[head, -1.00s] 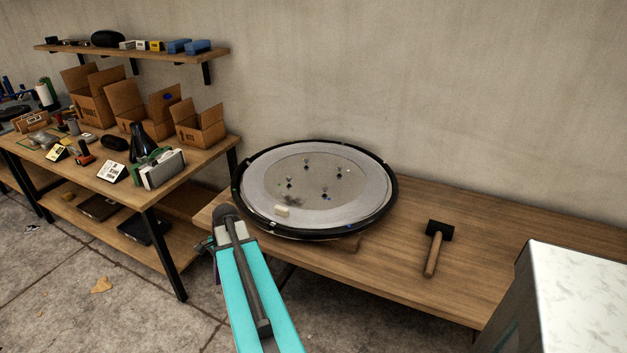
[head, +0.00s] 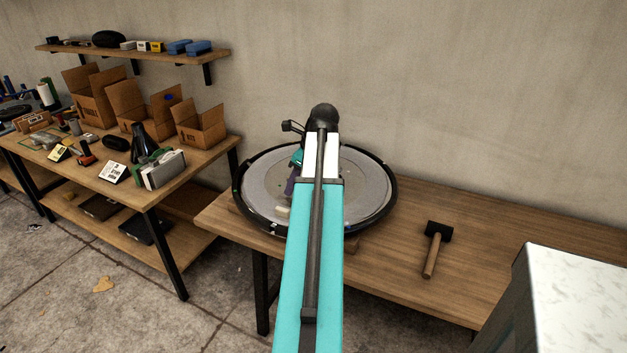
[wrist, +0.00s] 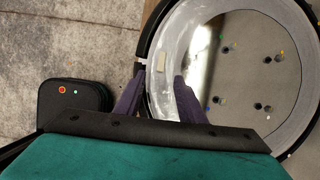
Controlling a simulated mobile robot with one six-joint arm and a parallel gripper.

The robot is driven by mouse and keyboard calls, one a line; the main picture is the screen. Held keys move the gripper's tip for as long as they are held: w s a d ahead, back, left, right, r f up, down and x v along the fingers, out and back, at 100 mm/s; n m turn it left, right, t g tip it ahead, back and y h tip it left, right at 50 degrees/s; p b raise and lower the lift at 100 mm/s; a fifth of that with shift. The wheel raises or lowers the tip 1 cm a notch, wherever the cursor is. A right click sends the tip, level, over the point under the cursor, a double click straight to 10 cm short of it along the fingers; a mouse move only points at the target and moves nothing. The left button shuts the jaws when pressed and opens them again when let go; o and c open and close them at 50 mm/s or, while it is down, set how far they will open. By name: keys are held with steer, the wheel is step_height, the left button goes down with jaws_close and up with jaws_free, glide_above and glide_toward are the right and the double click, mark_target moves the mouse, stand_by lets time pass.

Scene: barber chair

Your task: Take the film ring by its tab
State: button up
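A large round disc with a black rim (head: 387,205) lies on the bench, with a pale grey ring, seemingly the film ring (head: 372,190), around its darker centre. A small cream piece (head: 283,211) sits at the ring's front left; I cannot tell whether it is the tab. It also shows in the wrist view (wrist: 189,59). My gripper (head: 291,188) is over the left part of the disc, partly hidden by my arm. In the wrist view its purple fingers (wrist: 160,80) are apart with nothing between them, the disc's edge beyond them.
A black-headed mallet (head: 435,246) lies on the bench right of the disc. Several screws (wrist: 258,106) stand on the disc's centre. A white-topped block (head: 580,290) is at the lower right. A shelf table with cardboard boxes (head: 150,105) stands at the left. The bench right of the disc is mostly clear.

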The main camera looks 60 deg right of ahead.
steer(key=shift+s+d+r, duration=0.25)
steer(key=shift+s+r, duration=0.05)
steer(key=shift+r, duration=0.15)
steer(key=shift+f, duration=0.1)
glide_above(283, 209)
steer(key=s, duration=0.2)
steer(key=shift+s+d+f+p, duration=0.1)
steer(key=shift+f+p, duration=0.15)
steer(key=shift+f, duration=1.75)
steer(key=shift+s+f+p, duration=0.1)
steer(key=shift+f+p, duration=0.1)
steer(key=shift+f, duration=1.75)
steer(key=shift+p+x, duration=0.6)
steer(key=shift+x, duration=2)
steer(key=shift+w, duration=0.1)
jaws_close()
